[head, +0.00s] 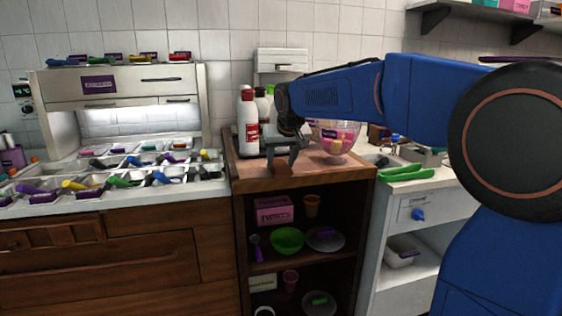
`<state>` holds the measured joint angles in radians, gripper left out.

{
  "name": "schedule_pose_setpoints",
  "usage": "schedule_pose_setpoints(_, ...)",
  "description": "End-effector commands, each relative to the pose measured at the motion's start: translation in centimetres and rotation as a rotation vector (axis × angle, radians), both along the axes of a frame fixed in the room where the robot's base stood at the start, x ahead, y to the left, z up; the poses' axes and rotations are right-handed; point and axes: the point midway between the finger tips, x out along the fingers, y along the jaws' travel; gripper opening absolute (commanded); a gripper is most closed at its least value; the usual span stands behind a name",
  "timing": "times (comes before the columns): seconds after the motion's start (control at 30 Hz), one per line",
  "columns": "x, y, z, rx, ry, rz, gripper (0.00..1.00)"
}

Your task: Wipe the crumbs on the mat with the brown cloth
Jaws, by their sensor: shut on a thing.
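My gripper (282,160) points down over the brown top of the wooden cabinet. It is shut on a small brown piece, the cloth (280,169), which shows low between the fingers. The cloth is at or just above the surface; I cannot tell whether it touches. A mat cannot be told apart from the brown top at this size, and no crumbs can be made out.
A white bottle with a red label (248,122) stands left of my gripper, with more bottles behind. A clear bowl with colourful contents (336,138) stands to the right. Green-handled tools (405,173) lie on the right counter. The cabinet top's front edge (300,190) is near.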

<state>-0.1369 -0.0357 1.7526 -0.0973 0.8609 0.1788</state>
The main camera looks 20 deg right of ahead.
Motion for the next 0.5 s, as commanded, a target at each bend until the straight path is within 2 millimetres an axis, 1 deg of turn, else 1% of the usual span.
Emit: schedule_pose_setpoints(0.5, 3.3, 0.0, 0.1, 0.001, -0.001, -0.001, 0.28)
